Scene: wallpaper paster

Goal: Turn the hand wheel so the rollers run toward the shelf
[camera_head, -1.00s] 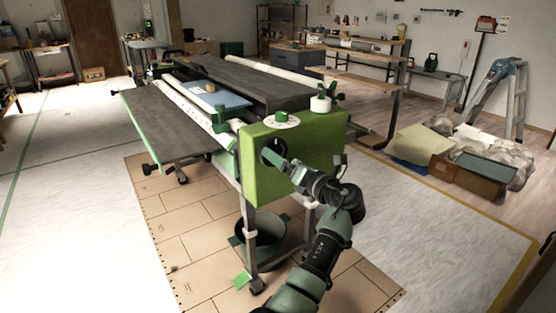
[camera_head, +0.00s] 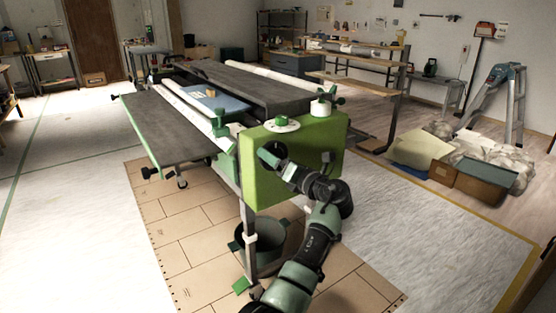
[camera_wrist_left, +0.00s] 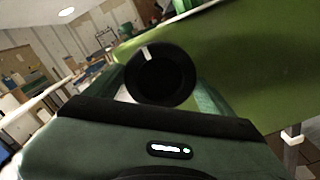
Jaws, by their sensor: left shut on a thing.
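The green paster machine (camera_head: 325,142) stands with its end panel facing me. The dark hand wheel (camera_head: 267,154) is on that panel and is partly covered by my gripper. My left gripper (camera_head: 279,164) is at the wheel, shut on its black handle. In the left wrist view the round black end of the handle (camera_wrist_left: 160,76), with a pale mark on its rim, sits between the green fingers. Long pale rollers (camera_head: 190,104) run away from me along the machine. The shelf (camera_head: 358,62) with rolls stands behind it. My right gripper is not in view.
A dark side table (camera_head: 165,130) sticks out left of the machine. A dark green bin (camera_head: 262,240) stands under the machine, close to my arm. Boxes (camera_head: 487,178), wrapped bundles and a stepladder (camera_head: 500,98) are at the right.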

